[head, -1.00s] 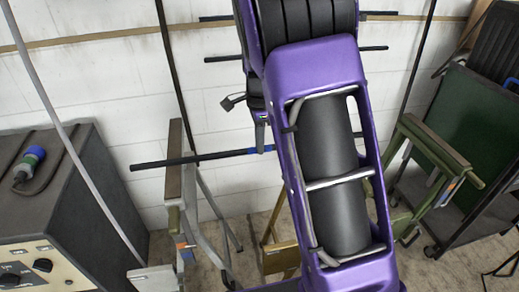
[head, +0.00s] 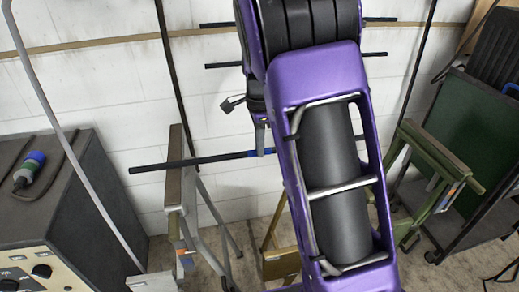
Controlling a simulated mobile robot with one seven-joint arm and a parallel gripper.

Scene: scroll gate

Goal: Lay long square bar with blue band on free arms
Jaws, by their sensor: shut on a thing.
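The long dark bar with a blue band (head: 190,163) hangs across the middle of the head view, nearly level, its left end a little lower. My gripper (head: 262,150) is shut on it at the blue band. My purple arm hides part of the bar's right half. Two other dark bars show behind, an upper one (head: 215,25) and a lower one (head: 223,65), both in front of the white wall. Dark upright posts stand at left (head: 170,80) and right (head: 416,75). I cannot make out which arms are free.
A trestle with a wooden top (head: 175,165) stands below the bar's left part, and a green trestle (head: 440,155) stands at right. A grey machine box (head: 70,190) fills the lower left. A green board on a cart (head: 465,140) stands far right. A grey pole (head: 60,130) leans at left.

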